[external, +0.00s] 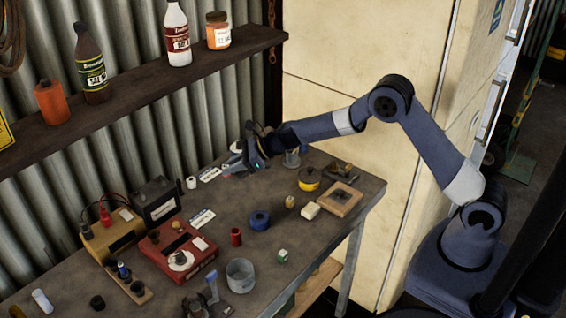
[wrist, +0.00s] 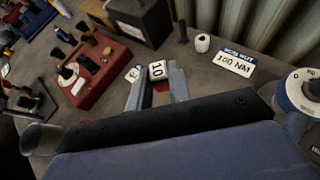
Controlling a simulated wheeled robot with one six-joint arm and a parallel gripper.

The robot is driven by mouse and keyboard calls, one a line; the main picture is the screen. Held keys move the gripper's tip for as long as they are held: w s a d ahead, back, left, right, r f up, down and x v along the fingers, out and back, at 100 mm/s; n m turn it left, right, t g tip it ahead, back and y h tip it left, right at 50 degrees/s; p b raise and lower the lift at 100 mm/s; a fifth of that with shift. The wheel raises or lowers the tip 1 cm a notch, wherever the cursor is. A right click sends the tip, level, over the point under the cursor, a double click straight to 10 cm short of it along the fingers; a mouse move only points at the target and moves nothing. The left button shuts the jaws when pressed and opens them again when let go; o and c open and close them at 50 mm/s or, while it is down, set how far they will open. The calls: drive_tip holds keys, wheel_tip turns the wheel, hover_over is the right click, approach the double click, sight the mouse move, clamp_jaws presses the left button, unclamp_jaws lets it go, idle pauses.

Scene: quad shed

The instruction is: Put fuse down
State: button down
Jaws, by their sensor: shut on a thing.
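In the external view my gripper (external: 236,162) is low over the back part of the workbench (external: 230,205), near the corrugated wall. The fuse is too small to make out there, and its clearance from the bench is unclear.
A label card (wrist: 235,62) and a small white cylinder (wrist: 202,43) lie close by. A blue roll (external: 260,220) sits mid-bench. A shelf (external: 150,90) with bottles overhangs.

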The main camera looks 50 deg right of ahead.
sight(237, 200)
drive_tip(key=f, duration=0.3)
drive_tip(key=f+p, duration=0.1)
drive_tip(key=f, duration=0.3)
drive_tip(key=f+p, duration=0.1)
drive_tip(key=f, duration=0.2)
drive_tip(key=shift+s+d+f, duration=0.15)
drive_tip(key=shift+d+f, duration=0.2)
drive_tip(key=shift+f, duration=0.05)
drive_tip(key=shift+f+b, duration=0.25)
drive_tip(key=shift+b, duration=0.1)
drive_tip(key=c, duration=1.3)
unclamp_jaws()
drive_tip(key=shift+r, duration=0.2)
drive_tip(key=b+v, duration=0.3)
drive_tip(key=v, duration=0.9)
drive_tip(key=shift+s, duration=0.2)
